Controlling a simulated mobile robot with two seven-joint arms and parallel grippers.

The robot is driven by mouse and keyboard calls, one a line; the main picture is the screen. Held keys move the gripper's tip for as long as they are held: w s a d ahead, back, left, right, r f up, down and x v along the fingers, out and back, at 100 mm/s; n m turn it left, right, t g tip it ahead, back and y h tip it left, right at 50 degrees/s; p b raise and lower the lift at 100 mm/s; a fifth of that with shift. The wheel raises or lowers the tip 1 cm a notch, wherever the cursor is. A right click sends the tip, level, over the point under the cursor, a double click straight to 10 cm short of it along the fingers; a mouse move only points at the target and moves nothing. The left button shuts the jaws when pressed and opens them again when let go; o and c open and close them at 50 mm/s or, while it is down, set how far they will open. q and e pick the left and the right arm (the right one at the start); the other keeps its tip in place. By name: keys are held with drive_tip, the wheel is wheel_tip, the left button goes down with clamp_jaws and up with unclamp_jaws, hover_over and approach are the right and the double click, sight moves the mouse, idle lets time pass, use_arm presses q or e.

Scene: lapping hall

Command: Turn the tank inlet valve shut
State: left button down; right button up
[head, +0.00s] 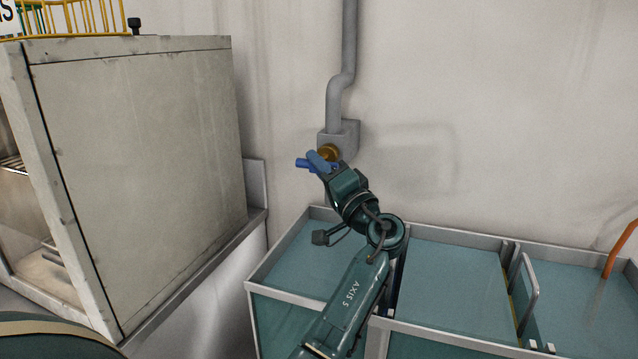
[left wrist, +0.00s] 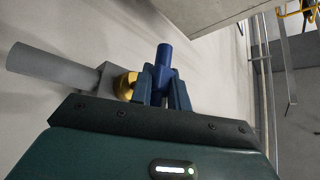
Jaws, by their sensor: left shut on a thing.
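The tank inlet valve is on a grey pipe on the back wall in the head view. It has a grey box body (head: 347,137), a brass fitting (head: 330,152) and a blue handle (head: 303,163). My left gripper (head: 322,163) is at the valve, its fingers closed around the blue handle. In the left wrist view, the handle (left wrist: 164,55) sticks up between the two dark blue fingers of my left gripper (left wrist: 164,85), beside the brass fitting (left wrist: 127,86). The gripped part of the handle is partly hidden by the fingers. My right gripper is not in view.
Open tanks with teal liquid (head: 450,270) stand below the valve, with metal rims and a raised metal handle (head: 528,290). A large grey cabinet (head: 140,150) stands at the left. The wall to the right of the valve is bare.

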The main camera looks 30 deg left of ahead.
use_arm(q)
drive_tip(key=shift+r, duration=0.1)
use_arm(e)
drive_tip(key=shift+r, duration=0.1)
use_arm(q)
drive_tip(key=c, duration=1.3)
unclamp_jaws()
drive_tip(key=shift+c, duration=0.2)
drive_tip(key=b+v, duration=0.2)
drive_tip(key=v, duration=1.1)
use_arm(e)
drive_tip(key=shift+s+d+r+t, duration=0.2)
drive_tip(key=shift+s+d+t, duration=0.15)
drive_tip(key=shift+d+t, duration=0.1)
